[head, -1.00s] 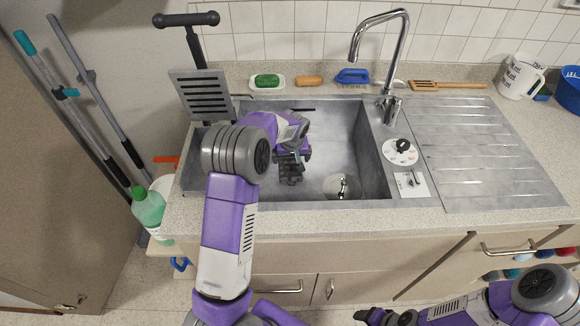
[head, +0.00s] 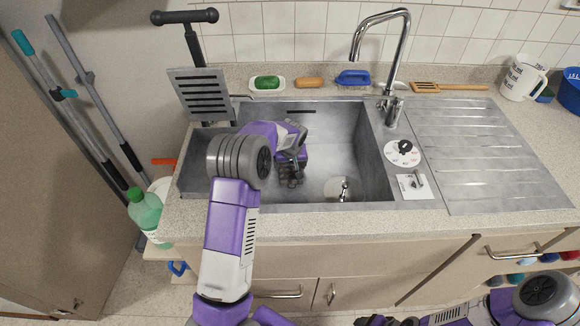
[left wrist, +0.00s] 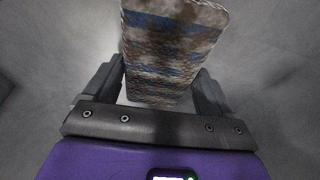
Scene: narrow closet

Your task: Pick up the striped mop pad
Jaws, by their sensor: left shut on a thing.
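The striped mop pad (left wrist: 170,50) fills the upper middle of the left wrist view, brown and grey with blue stripes and stained. It stands between the two fingers of my left gripper (left wrist: 158,85), which is shut on it. In the head view my left gripper (head: 291,172) is low inside the left part of the metal sink (head: 345,140). There the pad is mostly hidden by the gripper and too small to make out. My right gripper (head: 376,320) shows only partly at the bottom edge, and its jaws are not clear.
The sink walls surround my left gripper. A tall curved tap (head: 400,50) stands behind the sink. A slotted grey plate (head: 203,95) stands at its left rear. A blue brush (head: 353,77) and a green sponge (head: 267,82) lie behind. The ribbed drainboard (head: 480,150) is clear.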

